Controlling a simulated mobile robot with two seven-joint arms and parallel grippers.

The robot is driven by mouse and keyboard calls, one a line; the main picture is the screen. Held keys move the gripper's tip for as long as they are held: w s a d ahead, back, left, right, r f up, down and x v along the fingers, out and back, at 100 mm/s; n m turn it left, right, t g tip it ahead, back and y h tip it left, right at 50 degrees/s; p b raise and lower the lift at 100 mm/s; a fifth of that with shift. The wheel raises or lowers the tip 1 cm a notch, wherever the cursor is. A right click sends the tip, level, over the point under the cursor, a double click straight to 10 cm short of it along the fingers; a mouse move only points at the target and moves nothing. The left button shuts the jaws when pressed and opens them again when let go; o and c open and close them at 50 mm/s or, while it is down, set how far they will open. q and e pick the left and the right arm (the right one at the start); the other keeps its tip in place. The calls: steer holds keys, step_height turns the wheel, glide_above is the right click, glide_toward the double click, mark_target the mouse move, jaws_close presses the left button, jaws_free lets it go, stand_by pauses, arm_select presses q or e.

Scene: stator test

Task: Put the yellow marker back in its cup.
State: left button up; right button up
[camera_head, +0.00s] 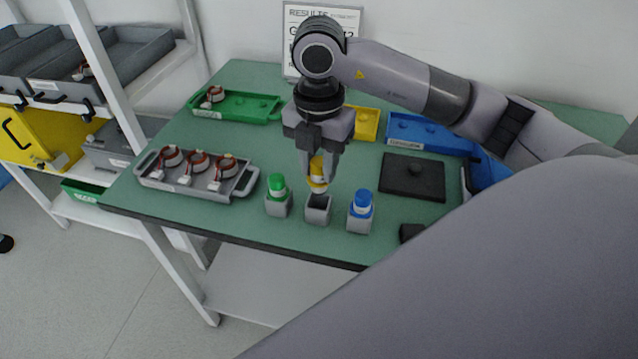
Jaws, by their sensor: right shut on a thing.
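The yellow marker (318,176) is upright in my right gripper (318,166), which is shut on it. It is held just above a square grey cup (317,210) with a dark opening, the middle one of three in a row. The marker's lower end is close to the cup's opening; I cannot tell whether it is inside the rim. A green marker stands in the left cup (277,205) and a blue marker (361,202) stands in the right cup. My left gripper is not in view.
A grey tray (240,192) with several stators lies left of the cups. Green (262,108), yellow (366,124) and blue (430,134) trays stand behind. A dark plate (425,170) with a knob is to the right. The table's front edge is close to the cups.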

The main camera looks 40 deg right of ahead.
mark_target(319, 188)
step_height(319, 188, down, 5)
steer(key=shift+f, duration=0.1)
stand_by(0.3)
steer(key=shift+f+b, duration=0.35)
steer(key=shift+f, duration=0.05)
steer(key=o, duration=1)
steer(key=shift+o, duration=0.2)
steer(key=shift+r, duration=0.1)
